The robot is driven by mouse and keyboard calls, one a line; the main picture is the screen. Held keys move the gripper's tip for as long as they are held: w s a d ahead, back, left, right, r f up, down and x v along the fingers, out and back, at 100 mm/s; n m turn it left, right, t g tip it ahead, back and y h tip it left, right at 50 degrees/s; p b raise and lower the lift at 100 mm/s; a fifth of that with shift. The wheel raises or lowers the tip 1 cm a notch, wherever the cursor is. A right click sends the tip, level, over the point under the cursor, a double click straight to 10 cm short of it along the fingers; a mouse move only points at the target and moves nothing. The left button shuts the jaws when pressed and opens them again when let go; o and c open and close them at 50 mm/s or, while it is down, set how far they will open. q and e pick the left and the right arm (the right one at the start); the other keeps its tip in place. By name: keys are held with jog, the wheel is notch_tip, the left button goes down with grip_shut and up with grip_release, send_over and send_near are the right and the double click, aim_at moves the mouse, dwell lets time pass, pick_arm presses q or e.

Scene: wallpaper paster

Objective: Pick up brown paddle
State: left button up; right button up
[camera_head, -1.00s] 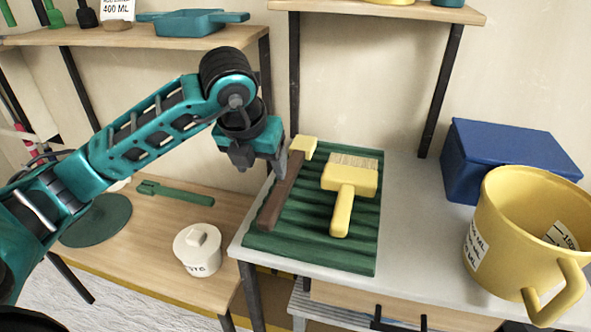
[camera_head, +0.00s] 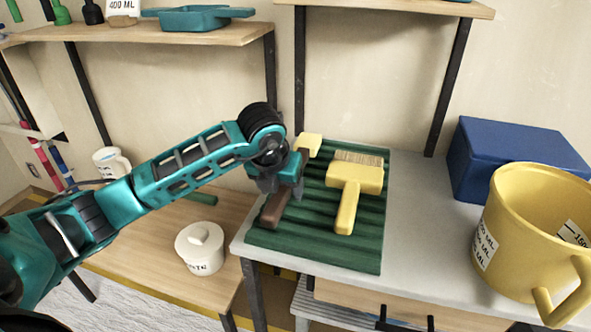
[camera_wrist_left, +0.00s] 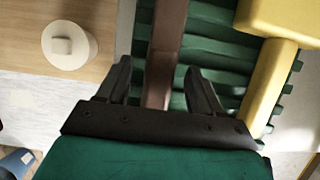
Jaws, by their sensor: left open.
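The brown paddle (camera_head: 275,211) lies on the ribbed green mat (camera_head: 362,250), with a yellow block (camera_head: 309,143) at its far end. My left gripper (camera_head: 277,190) is over the paddle and hides its middle in the head view. In the left wrist view the gripper (camera_wrist_left: 158,82) is open, with the brown paddle (camera_wrist_left: 166,48) running between its two fingers. The fingers look apart from the paddle on both sides; how high they are above it I cannot tell.
A yellow brush (camera_head: 352,185) lies on the mat just right of the paddle. A large yellow pot (camera_head: 520,230) and a blue box (camera_head: 500,160) stand at right. A white lidded jar (camera_head: 200,250) stands on the lower wooden table at left. A shelf (camera_head: 150,36) hangs above.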

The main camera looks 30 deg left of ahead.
pick_arm(q)
jog(key=shift+f+b, duration=0.25)
jog(key=shift+b, duration=0.05)
dwell(0.4)
jog(key=c, duration=1.1)
